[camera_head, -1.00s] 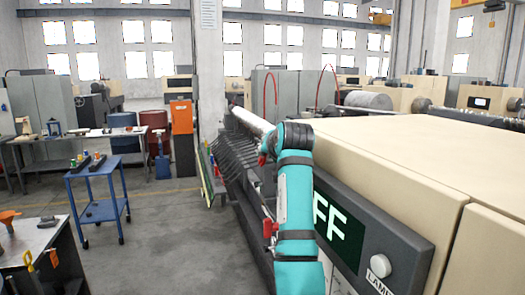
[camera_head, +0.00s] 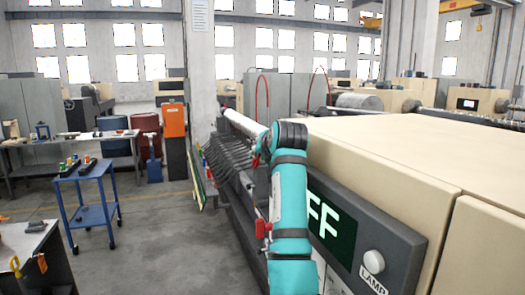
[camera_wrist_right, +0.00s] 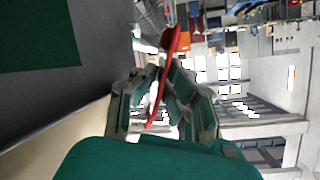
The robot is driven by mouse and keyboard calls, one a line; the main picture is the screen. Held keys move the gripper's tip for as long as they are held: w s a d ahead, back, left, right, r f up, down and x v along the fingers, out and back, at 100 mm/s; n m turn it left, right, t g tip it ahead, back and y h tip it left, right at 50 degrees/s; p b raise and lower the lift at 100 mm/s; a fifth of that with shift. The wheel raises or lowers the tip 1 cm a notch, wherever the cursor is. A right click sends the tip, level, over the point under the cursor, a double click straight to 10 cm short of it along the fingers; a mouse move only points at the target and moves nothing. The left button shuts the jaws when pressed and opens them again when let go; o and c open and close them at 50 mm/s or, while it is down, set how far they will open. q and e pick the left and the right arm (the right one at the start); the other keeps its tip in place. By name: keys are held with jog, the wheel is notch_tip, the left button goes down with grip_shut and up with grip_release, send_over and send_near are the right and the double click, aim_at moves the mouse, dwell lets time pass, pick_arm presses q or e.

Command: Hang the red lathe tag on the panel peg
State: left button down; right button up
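In the right wrist view the red lathe tag (camera_wrist_right: 171,40) is a thin red strip, seen nearly edge-on. It lies between the fingertips of my right gripper (camera_wrist_right: 162,72), which look closed on it. A dark surface with a dark green screen is on the left of that view. In the head view my teal right arm stands in front of the machine's dark panel (camera_head: 404,234), and its gripper is not clear. Small red shapes show left of the arm; I cannot tell whether either is the tag. I cannot make out the peg. My left gripper is not in view.
The panel carries a lit display (camera_head: 326,218) and a white lamp knob (camera_head: 373,262). The long cream machine (camera_head: 400,155) fills the right. A blue cart (camera_head: 86,190), a workbench (camera_head: 30,243) and an orange box (camera_head: 173,120) are on the left. The floor between is clear.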

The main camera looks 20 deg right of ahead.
jog(key=o, duration=0.5)
jog(key=shift+c, duration=0.2)
jog(key=shift+s, duration=0.15)
jog(key=v, duration=1.1)
jog(key=shift+s+r, duration=0.2)
jog(key=shift+s, duration=0.15)
